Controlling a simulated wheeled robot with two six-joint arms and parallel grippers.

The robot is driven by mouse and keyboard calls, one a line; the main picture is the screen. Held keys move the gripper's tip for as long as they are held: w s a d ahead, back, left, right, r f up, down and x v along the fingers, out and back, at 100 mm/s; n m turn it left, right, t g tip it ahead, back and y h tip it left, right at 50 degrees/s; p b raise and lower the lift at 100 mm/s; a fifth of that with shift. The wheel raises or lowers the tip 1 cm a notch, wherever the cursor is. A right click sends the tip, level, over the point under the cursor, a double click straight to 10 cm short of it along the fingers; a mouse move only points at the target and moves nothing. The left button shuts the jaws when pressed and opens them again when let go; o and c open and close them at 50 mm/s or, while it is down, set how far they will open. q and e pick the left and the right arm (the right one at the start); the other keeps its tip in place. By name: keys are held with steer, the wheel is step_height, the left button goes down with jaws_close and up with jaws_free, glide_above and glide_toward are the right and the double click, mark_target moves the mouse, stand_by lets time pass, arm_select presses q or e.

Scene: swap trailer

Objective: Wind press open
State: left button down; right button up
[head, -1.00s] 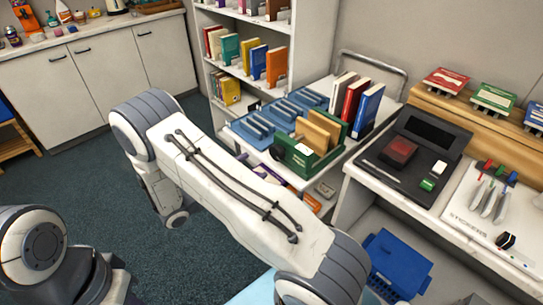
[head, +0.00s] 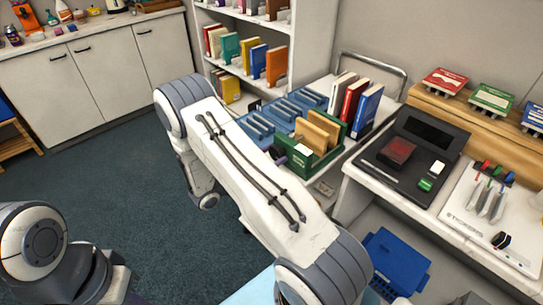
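A green box-like holder (head: 322,163) with upright tan boards and a white label stands at the front of the trolley top. It may be the press, but I cannot make out a screw or handle on it. My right arm crosses the middle of the head view and hides the trolley's near left side. A small dark part, probably the tip of my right gripper (head: 280,160), shows just left of the green holder, above the arm. I cannot tell whether it touches the holder. The rest of this gripper is hidden. My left gripper is out of view; only arm parts show at the lower left.
Blue racks (head: 262,122) and upright books (head: 353,105) share the trolley top. A bookshelf (head: 232,52) stands behind. To the right, a counter holds a black device (head: 415,148) and a white sticker board (head: 478,222). A blue crate (head: 398,262) sits below. The floor at left is clear.

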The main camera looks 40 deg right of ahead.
steer(key=c, duration=0.4)
steer(key=shift+n, duration=0.3)
steer(key=n+p, duration=0.1)
steer(key=n, duration=0.1)
steer(key=shift+r+n+p, duration=0.1)
steer(key=shift+n+p, duration=0.2)
steer(key=n+p, duration=0.1)
steer(key=n, duration=0.3)
steer(key=shift+n+h, duration=0.3)
steer(key=n+p, duration=0.2)
steer(key=n, duration=0.3)
steer(key=shift+s+n+t, duration=0.1)
steer(key=shift+n+t, duration=0.2)
steer(key=shift+n, duration=0.1)
steer(key=n+p, duration=0.1)
steer(key=n, duration=0.4)
steer(key=shift+n+t, duration=0.3)
steer(key=shift+n, duration=0.1)
